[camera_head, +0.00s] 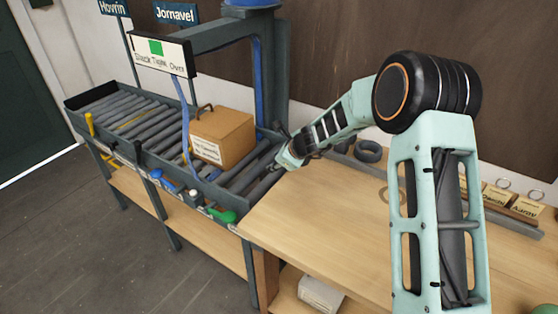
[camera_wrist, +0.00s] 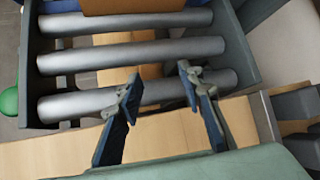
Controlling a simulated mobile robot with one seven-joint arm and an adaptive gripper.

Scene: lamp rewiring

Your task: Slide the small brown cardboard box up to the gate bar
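The small brown cardboard box (camera_head: 224,136) sits on the roller conveyor (camera_head: 122,112), near its right end. It has a white label on its front and a dark handle on top. In the wrist view only the box's lower edge (camera_wrist: 130,6) shows at the top. My gripper (camera_head: 284,143) is at the conveyor's right end, right of the box and apart from it. In the wrist view my gripper (camera_wrist: 158,82) is open and empty, with its fingertips over the nearest roller. I cannot tell for sure which part is the gate bar.
A dark frame (camera_head: 268,85) stands behind the box, with a sign (camera_head: 160,55) and a hanging blue strip (camera_head: 184,110) to its left. A green knob (camera_head: 222,215) is on the front rail. A wooden table (camera_head: 315,215) adjoins the conveyor. Rollers left of the box look clear.

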